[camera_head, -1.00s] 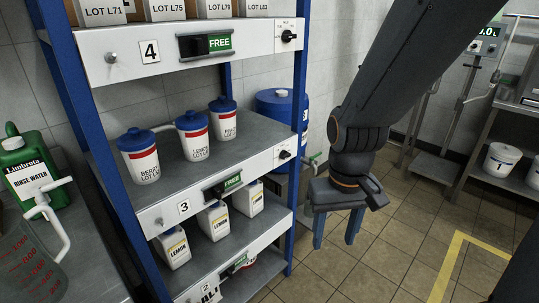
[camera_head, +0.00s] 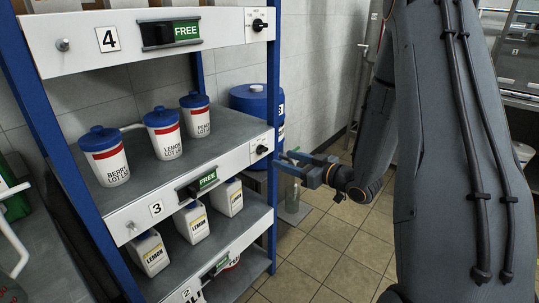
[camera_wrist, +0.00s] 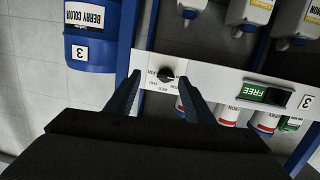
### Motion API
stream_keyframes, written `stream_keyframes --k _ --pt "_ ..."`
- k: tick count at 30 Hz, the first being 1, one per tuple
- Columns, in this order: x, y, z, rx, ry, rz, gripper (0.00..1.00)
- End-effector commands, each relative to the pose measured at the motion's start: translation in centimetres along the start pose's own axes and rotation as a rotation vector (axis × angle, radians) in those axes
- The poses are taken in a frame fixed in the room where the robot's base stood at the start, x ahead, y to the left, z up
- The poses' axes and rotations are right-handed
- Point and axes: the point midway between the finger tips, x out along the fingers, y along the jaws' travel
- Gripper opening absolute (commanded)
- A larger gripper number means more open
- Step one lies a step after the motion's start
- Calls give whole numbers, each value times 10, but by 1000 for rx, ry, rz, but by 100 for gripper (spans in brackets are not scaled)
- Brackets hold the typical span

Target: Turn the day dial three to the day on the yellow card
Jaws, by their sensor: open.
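Day dial three (camera_head: 262,149) is a small black knob at the right end of the white front panel of the shelf marked 3. It also shows in the wrist view (camera_wrist: 166,75), with small lettering around it that is too small to read surely. My gripper (camera_head: 284,163) is open and empty, its fingers pointing at the panel just right of the dial in the head view. In the wrist view the two fingertips (camera_wrist: 159,80) stand either side of the dial, apparently short of it. I see no yellow card in any view.
A green FREE slider (camera_head: 207,180) sits on the same panel. Blue-lidded tubs (camera_head: 163,137) stand on that shelf and white lemon jugs (camera_head: 191,224) below. A blue drum (camera_head: 247,101) stands behind the rack's right post. Another dial (camera_head: 259,25) is on panel 4.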

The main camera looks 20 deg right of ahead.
Motion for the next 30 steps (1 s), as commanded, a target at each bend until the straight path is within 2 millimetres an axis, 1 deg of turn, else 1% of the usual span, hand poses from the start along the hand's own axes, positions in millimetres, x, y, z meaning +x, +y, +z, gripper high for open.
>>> stream_keyframes --k 3,5,8,11,18,21,25,30 --pt "-7 -4 -2 20 92 -47 48" --pt "-9 -6 -5 25 120 -61 48" --pt "-6 -8 -8 30 141 -74 48" --pt "5 -10 -10 30 143 -77 48" --pt "42 -13 -16 29 142 -75 48" --pt "54 -13 -17 29 141 -74 48" --pt "63 -14 -18 29 141 -74 48" --pt "66 -13 -18 29 141 -72 48"
